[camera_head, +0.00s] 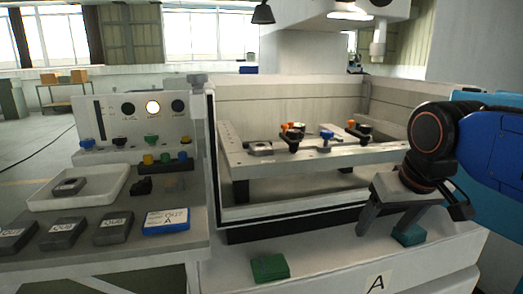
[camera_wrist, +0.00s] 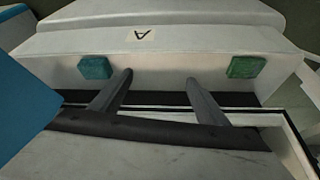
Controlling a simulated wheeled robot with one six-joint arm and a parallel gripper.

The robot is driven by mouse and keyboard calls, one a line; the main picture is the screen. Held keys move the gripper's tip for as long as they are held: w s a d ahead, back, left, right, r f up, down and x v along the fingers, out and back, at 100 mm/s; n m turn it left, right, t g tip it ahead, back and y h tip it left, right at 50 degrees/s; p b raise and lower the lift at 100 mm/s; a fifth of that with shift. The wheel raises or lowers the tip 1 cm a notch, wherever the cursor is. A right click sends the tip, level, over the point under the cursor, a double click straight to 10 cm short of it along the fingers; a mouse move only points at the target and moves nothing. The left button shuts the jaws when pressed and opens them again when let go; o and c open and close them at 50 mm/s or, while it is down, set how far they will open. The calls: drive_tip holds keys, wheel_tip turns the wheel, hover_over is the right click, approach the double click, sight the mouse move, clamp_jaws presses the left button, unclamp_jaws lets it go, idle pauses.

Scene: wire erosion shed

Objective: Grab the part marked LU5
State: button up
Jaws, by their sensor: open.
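Three dark grey parts with white labels lie in a row on the left bench: a left one (camera_head: 14,238), a middle one (camera_head: 62,232) and a right one (camera_head: 113,228). Their labels are too small to read surely, so I cannot tell which is LU5. Another grey part (camera_head: 68,187) lies in the white tray (camera_head: 42,202), its marking unreadable. My gripper (camera_head: 390,220) is open and empty, pointing down at the front of the machine on the right, far from these parts. Its two fingers also show in the wrist view (camera_wrist: 159,78).
A blue-and-white card (camera_head: 167,220) lies beside the row. The machine's work frame (camera_head: 325,158) carries clamps and a grey piece (camera_head: 258,148). Green blocks (camera_head: 268,267) (camera_head: 408,236) sit on the machine's front ledge, near a label A (camera_head: 378,283). A button panel (camera_head: 135,120) stands behind the bench.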

drive_tip(key=w+a+r+n, duration=0.1)
drive_tip(key=w+a+r, duration=0.4)
drive_tip(key=r, duration=0.3)
drive_tip(key=w+a+r, duration=0.6)
drive_tip(key=r, duration=0.2)
drive_tip(key=n, duration=0.1)
approach(261, 149)
drive_tip(key=shift+y, duration=0.4)
drive_tip(key=x, duration=0.3)
drive_tip(key=w+x, duration=0.1)
drive_tip(key=x, duration=0.1)
drive_tip(key=d+x, duration=0.1)
drive_tip(key=x, duration=0.2)
drive_tip(key=shift+w+a, duration=0.1)
drive_tip(key=shift+w, duration=0.45)
